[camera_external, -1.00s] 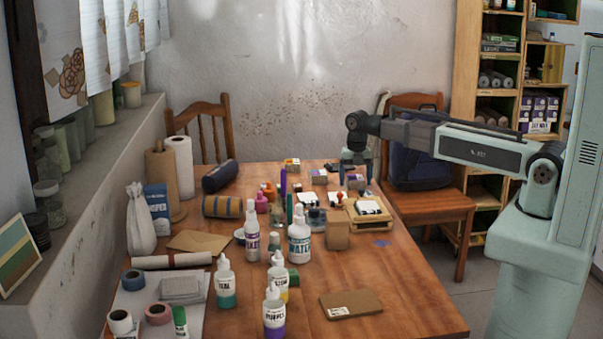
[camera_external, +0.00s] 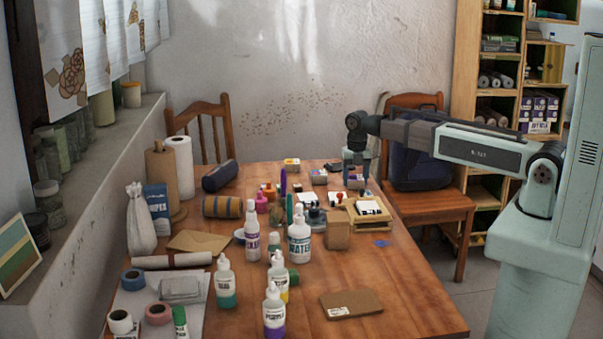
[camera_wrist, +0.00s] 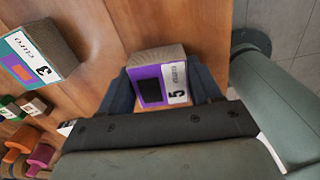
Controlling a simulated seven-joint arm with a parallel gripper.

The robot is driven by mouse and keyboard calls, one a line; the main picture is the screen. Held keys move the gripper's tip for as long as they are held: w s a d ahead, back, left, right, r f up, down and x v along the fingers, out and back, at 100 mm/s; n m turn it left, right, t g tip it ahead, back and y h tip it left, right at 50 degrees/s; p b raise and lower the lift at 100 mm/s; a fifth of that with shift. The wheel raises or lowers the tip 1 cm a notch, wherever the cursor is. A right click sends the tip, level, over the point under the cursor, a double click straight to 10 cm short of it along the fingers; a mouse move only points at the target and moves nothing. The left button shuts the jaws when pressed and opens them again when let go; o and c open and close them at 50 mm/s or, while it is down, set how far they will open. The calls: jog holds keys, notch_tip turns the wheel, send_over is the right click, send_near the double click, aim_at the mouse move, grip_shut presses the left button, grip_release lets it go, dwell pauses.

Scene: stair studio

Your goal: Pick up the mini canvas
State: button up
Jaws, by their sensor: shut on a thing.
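My gripper (camera_external: 356,172) points down at the far right of the table. In the wrist view, its two dark fingers (camera_wrist: 162,92) are shut on the sides of a small grey-brown block (camera_wrist: 155,56) with a purple and white label reading "5". The block also shows between the fingers in the external view (camera_external: 355,183), at table height; I cannot tell whether it touches the table. I cannot tell from its label whether it is the mini canvas. A similar block with a teal label (camera_wrist: 45,55) reading "3" lies to the left in the wrist view.
A wooden tray (camera_external: 374,222) with a white-topped item stands close in front of my gripper. A cardboard box (camera_external: 338,236), a water bottle (camera_external: 299,243) and several paint bottles crowd the middle. A chair with a blue bag (camera_external: 421,168) stands behind. The table's right front is mostly clear.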

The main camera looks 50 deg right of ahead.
notch_tip(320, 180, up, 9)
jog(key=shift+f, duration=0.15)
jog(key=shift+d+r, duration=0.2)
jog(key=shift+r, duration=0.3)
jog(key=w+d, duration=0.1)
jog(key=d, duration=0.3)
jog(key=m, duration=1.7)
send_over(340, 166)
jog(key=shift+f, duration=4.25)
jog(key=shift+f, duration=0.1)
